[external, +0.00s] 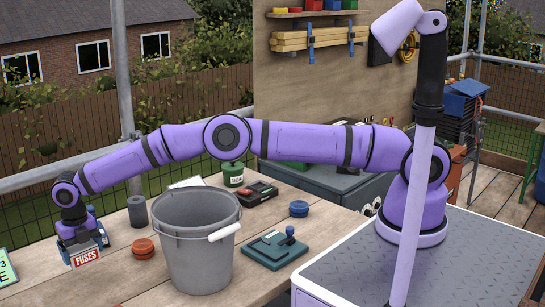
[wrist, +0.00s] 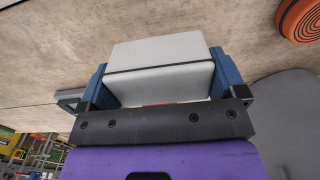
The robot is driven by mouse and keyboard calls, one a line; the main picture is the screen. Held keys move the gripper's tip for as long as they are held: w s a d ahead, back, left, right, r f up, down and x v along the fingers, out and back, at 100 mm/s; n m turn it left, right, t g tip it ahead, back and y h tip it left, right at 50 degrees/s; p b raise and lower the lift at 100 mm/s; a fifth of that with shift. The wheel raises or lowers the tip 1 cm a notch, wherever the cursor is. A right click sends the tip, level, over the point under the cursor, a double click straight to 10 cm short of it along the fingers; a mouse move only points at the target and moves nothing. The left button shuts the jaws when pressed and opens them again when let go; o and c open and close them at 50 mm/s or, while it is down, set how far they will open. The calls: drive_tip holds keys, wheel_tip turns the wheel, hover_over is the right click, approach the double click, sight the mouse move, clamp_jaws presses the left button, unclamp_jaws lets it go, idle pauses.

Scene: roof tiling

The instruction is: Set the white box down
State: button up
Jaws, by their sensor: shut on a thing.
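The white box (wrist: 160,50) sits between the two blue finger pads of my gripper (wrist: 163,78) in the wrist view. In the external view the white box (external: 86,258) shows a red "FUSES" label at the far left, under my gripper (external: 83,238). My gripper is shut on it, with a pad against each side. The box is at or just over the wooden table (external: 60,285); I cannot tell whether its underside touches the wood.
A stack of orange-red discs (external: 143,248) and a dark cylinder (external: 138,211) stand right of the box. A large grey bucket (external: 198,255) is further right. A green-edged sign (external: 7,268) is at the left edge. The table front between sign and bucket is clear.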

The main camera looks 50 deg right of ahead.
sight(89, 278)
drive_tip(key=shift+f, duration=2.75)
drive_tip(key=shift+f, duration=0.15)
drive_tip(key=o, duration=0.7)
drive_tip(key=shift+c, duration=0.2)
wheel_tip(89, 278, up, 12)
drive_tip(key=shift+r, duration=0.15)
